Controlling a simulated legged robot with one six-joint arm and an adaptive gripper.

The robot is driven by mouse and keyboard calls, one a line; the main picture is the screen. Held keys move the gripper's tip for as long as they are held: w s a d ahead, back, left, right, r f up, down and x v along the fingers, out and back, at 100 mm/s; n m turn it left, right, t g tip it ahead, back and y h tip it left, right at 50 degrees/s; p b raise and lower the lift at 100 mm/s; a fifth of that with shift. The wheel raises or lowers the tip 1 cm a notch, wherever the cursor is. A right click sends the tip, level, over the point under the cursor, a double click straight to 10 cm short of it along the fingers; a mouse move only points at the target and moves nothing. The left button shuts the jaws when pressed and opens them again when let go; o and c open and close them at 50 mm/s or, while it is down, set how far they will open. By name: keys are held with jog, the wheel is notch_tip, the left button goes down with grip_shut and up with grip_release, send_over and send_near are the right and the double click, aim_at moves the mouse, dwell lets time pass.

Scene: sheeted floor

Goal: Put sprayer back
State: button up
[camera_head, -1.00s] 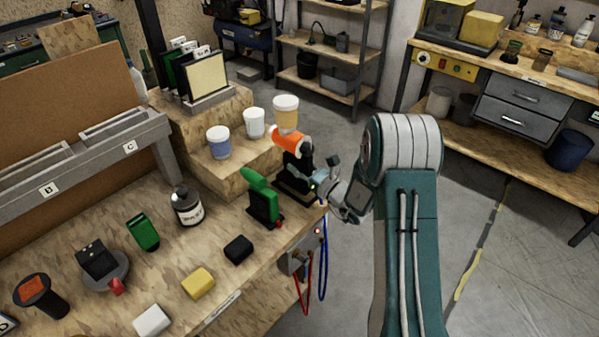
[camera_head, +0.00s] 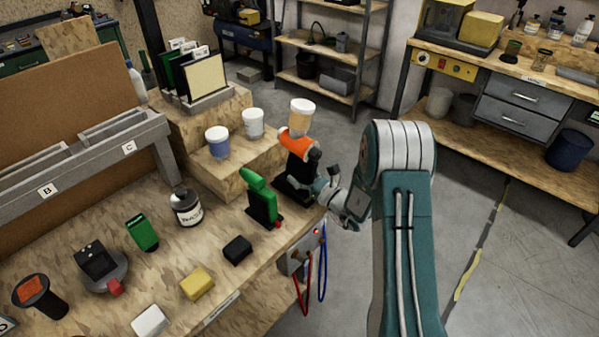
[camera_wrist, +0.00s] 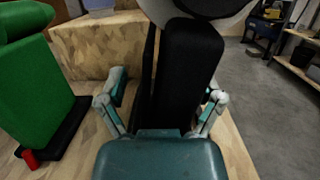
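The sprayer has an orange body (camera_head: 297,142), a black handle (camera_head: 301,166) and a white-lidded, yellowish cup (camera_head: 301,116) on top. It stands over a dark base (camera_head: 292,191) near the bench's right edge. My gripper (camera_head: 325,184) is at the handle's right side. In the wrist view, the black handle (camera_wrist: 190,70) rises between the fingers of my gripper (camera_wrist: 166,98). The fingers are spread, with a gap to the handle on the left; contact on the right is unclear. The sprayer's lower end is partly hidden.
A green tool (camera_head: 260,197) on a dark stand is just left of the sprayer. A wooden step (camera_head: 233,172) with a blue cup (camera_head: 217,142) and a white cup (camera_head: 253,123) stands behind. Red and blue cords hang from the bench edge (camera_head: 265,270). Floor is open at right.

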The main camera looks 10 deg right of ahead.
jog(key=v, duration=1.2)
jog(key=s+a+r+n+g+y, duration=0.3)
jog(key=s+a+r+n+g, duration=0.5)
jog(key=a+r+n+g, duration=0.3)
jog(key=s+a+r+n+g+h, duration=0.2)
jog(key=s+a+n+g+h, duration=0.25)
jog(key=s+n, duration=0.4)
jog(key=s+d+r+n+t+h, duration=0.5)
jog(key=s+d+r+n+h, duration=0.2)
jog(key=s+d+n+h, duration=0.1)
jog(key=shift+s+d+n+h, duration=0.35)
jog(key=shift+s+n+h, duration=0.2)
jog(key=shift+s+h, duration=0.55)
jog(key=shift+w+r, duration=0.1)
jog(key=shift+w, duration=0.1)
